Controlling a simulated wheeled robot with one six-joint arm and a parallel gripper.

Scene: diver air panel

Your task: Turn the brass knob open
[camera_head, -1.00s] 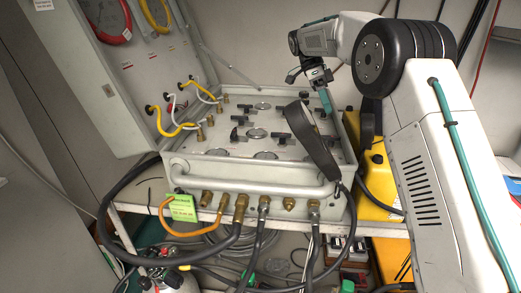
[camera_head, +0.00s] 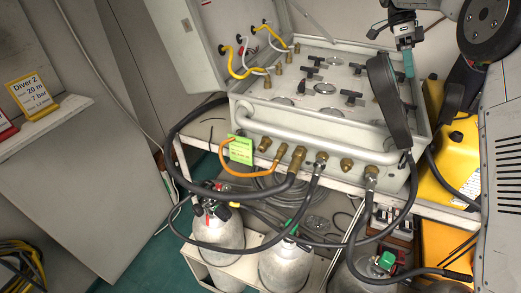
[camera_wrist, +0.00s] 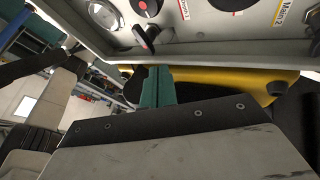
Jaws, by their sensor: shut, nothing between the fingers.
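The grey air panel box (camera_head: 330,65) stands open, with black T-handles (camera_head: 322,88) and round gauges on its face. Several brass fittings (camera_head: 297,160) line its front edge, and smaller brass pieces (camera_head: 278,69) stand at its back left; I cannot tell which brass part is the knob. My gripper (camera_head: 408,64) hangs near the panel's back right corner, apart from the brass parts. In the wrist view its teal fingers (camera_wrist: 157,85) are shut and empty, below the panel edge. That view shows a black handle with a red mark (camera_wrist: 147,38) but no clear brass knob.
Grey cylinders (camera_head: 218,235) with valves stand under the shelf, among black hoses. A black handset (camera_head: 385,90) lies over the panel's right side. A yellow case (camera_head: 455,165) is to the right. A Diver 2 sign (camera_head: 32,92) stands on the left. Teal floor shows at lower left.

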